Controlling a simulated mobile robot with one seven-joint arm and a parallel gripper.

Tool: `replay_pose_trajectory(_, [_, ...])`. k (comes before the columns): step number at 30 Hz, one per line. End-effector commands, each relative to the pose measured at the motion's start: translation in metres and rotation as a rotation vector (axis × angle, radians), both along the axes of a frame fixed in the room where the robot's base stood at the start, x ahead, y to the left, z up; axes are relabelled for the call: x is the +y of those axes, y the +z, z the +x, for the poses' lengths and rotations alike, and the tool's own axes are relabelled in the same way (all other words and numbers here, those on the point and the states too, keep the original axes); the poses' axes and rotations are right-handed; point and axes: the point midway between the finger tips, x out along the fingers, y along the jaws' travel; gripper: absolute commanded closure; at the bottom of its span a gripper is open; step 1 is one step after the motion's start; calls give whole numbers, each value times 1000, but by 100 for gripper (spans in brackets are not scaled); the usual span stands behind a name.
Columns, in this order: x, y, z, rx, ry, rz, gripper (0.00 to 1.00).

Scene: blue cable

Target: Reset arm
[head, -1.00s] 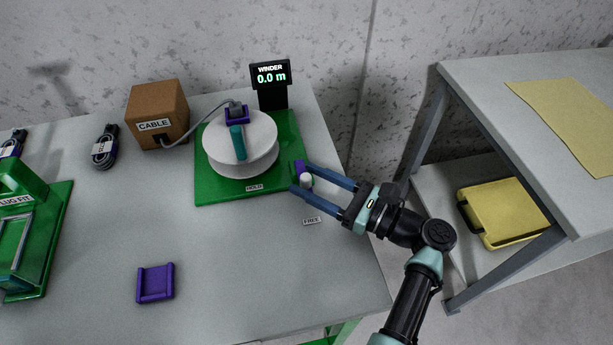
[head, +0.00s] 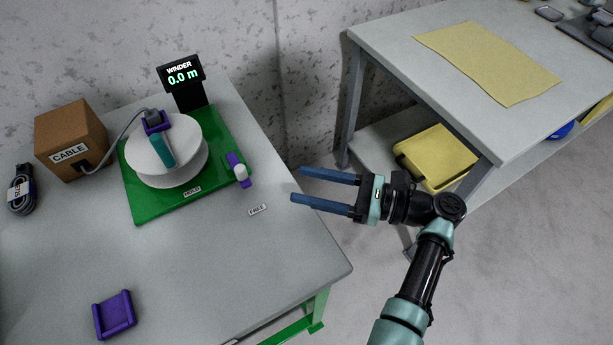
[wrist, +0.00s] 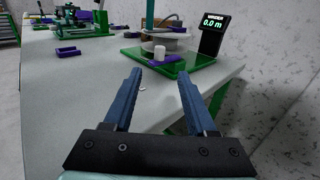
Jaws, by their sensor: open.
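My gripper (head: 298,186) is open and empty, with two blue fingers spread apart. In the head view it hangs just off the right edge of the table, to the right of the winder. In the wrist view its fingers (wrist: 158,85) point toward the winder's base. The winder has a white reel (head: 170,165) with a teal handle, on a green base (head: 140,208) marked HOLD. A purple lever with a white knob (head: 240,174) sits at the base's right edge, apart from the fingers. The display (head: 181,75) reads 0.0 m.
A brown CABLE box (head: 70,140) stands left of the winder, its grey cable running to the reel. A purple cradle (head: 115,315) lies on the table's front part. Another table (head: 400,60) with a yellow case (head: 437,158) beneath stands at right. Floor between tables is clear.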

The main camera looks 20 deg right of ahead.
Motion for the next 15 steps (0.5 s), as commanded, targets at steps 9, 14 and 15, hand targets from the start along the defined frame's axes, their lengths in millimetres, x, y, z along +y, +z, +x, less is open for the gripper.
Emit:
replay_pose_trajectory(9, [1, 1, 3, -9, -2, -23, 43])
replay_pose_trajectory(14, [8, 11, 36, -128, -34, -314, 43])
replay_pose_trajectory(15, [11, 17, 50, -189, -48, -442, 43])
